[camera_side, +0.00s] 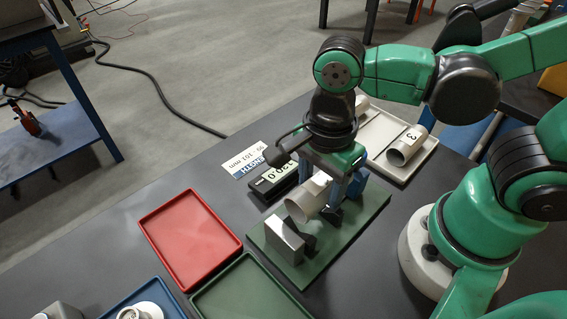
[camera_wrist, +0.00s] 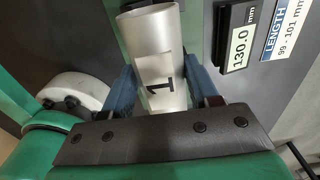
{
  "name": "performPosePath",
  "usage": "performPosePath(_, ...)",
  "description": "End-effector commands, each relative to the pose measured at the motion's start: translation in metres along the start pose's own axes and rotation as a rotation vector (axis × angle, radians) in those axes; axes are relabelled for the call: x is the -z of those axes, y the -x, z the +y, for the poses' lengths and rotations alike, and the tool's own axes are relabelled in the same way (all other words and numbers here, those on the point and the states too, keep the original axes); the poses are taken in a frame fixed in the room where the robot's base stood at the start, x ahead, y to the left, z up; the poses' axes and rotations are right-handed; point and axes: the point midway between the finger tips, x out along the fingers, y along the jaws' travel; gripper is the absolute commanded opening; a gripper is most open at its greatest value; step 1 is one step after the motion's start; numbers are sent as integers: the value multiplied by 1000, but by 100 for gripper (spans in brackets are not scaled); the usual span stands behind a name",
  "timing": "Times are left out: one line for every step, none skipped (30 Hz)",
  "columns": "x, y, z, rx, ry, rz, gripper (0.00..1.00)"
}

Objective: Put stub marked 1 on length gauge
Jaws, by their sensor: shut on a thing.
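The stub marked 1 (camera_wrist: 154,45) is a pale grey tube, with its black 1 facing the wrist camera. It also shows in the side view (camera_side: 307,197), lying over the length gauge. My gripper (camera_side: 338,200) is shut on the stub, with a blue finger on each side of it. The length gauge has a green base plate (camera_side: 347,232), a metal end block (camera_side: 284,241) and a black display (camera_side: 273,180) that reads 130.0 mm. The stub's open end is close to the end block. I cannot tell whether it touches the block or rests on the gauge.
A light tray (camera_side: 421,160) behind my gripper holds a stub marked 3 (camera_side: 405,147) and another tube (camera_side: 361,103). A red tray (camera_side: 190,238), a green tray (camera_side: 250,293) and a blue tray (camera_side: 178,312) lie front left. A sign (camera_side: 245,160) reads LENGTH 99 - 101 mm.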

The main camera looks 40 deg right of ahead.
Motion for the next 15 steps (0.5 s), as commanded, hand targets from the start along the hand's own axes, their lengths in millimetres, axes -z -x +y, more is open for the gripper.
performPosePath(0,0,0,0,0,0,0)
performPosePath(0,0,0,0,0,0,0)
performPosePath(0,0,0,0,0,0,0)
performPosePath(0,-1,0,0,0,0,0)
performPosePath(0,-2,0,0,0,0,0)
performPosePath(0,-3,0,0,0,0,0)
performPosePath(0,-4,0,0,0,0,0)
performPosePath(0,-6,-1,0,0,0,0)
performPosePath(0,-7,-1,0,0,0,0)
performPosePath(0,-8,-1,0,0,0,0)
performPosePath(0,-10,-1,0,0,0,0)
performPosePath(0,-11,-1,0,0,0,0)
performPosePath(0,-12,-1,0,0,0,0)
performPosePath(0,-14,-1,0,0,0,0)
performPosePath(0,-15,-1,0,0,0,0)
